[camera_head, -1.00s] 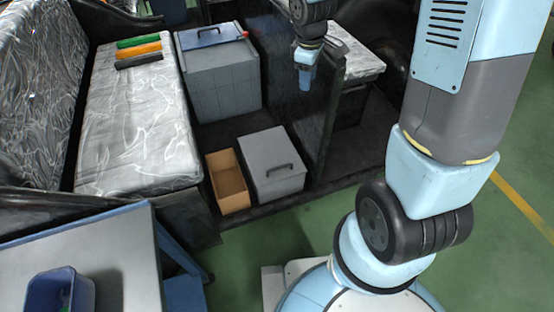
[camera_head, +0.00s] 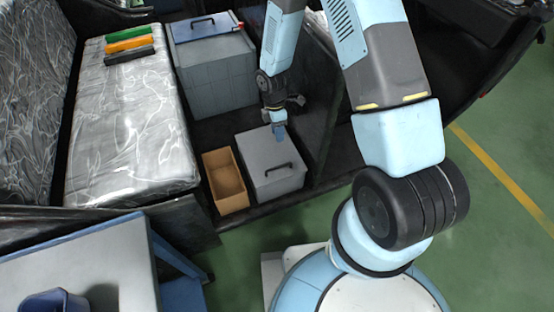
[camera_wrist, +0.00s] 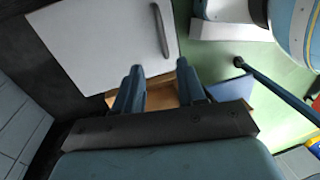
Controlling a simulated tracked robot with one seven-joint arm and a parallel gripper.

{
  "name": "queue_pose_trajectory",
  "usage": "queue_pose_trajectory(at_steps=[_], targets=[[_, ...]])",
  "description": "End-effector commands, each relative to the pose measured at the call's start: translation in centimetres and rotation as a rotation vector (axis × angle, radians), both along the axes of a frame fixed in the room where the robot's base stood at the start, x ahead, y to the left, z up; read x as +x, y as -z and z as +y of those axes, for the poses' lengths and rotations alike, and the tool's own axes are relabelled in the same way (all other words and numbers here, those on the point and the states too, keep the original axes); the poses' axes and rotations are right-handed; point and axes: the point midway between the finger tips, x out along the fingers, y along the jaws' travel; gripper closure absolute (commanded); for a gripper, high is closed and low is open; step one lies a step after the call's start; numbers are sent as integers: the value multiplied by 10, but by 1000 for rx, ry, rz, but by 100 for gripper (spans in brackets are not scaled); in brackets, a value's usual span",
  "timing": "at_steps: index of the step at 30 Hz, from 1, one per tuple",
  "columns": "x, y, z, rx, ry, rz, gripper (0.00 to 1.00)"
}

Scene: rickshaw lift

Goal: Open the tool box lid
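The tool box is a grey box with a dark bar handle on its flat lid (camera_head: 263,150), and it stands on the dark floor of the vehicle bed. The lid lies flat and closed. In the wrist view the lid (camera_wrist: 95,40) fills the upper left, with its handle (camera_wrist: 162,32) near its right edge. My gripper (camera_head: 279,132) hangs over the far part of the lid, behind the handle. In the wrist view my gripper (camera_wrist: 160,85) has its fingers apart and nothing between them. The gap to the lid is hard to judge.
An open orange-brown bin (camera_head: 225,182) stands directly left of the tool box. A grey cabinet with a blue-edged case (camera_head: 207,27) is behind. A plastic-covered seat (camera_head: 130,140) is at left. A dark upright panel (camera_head: 318,95) is close on the right.

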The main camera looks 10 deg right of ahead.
Motion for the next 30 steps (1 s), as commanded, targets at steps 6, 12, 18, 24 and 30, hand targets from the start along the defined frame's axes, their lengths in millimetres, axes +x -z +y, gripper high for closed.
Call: queue_pose_trajectory(at_steps=[6, 12, 18, 24, 30], targets=[[-9, 21, 9, 9, -54, 21, 60], [-14, 39, 12, 10, -63, 23, 60], [-20, 69, 11, 9, -63, 23, 60], [-26, 98, 9, 8, -63, 24, 60], [-31, 126, 8, 9, -63, 22, 60]])
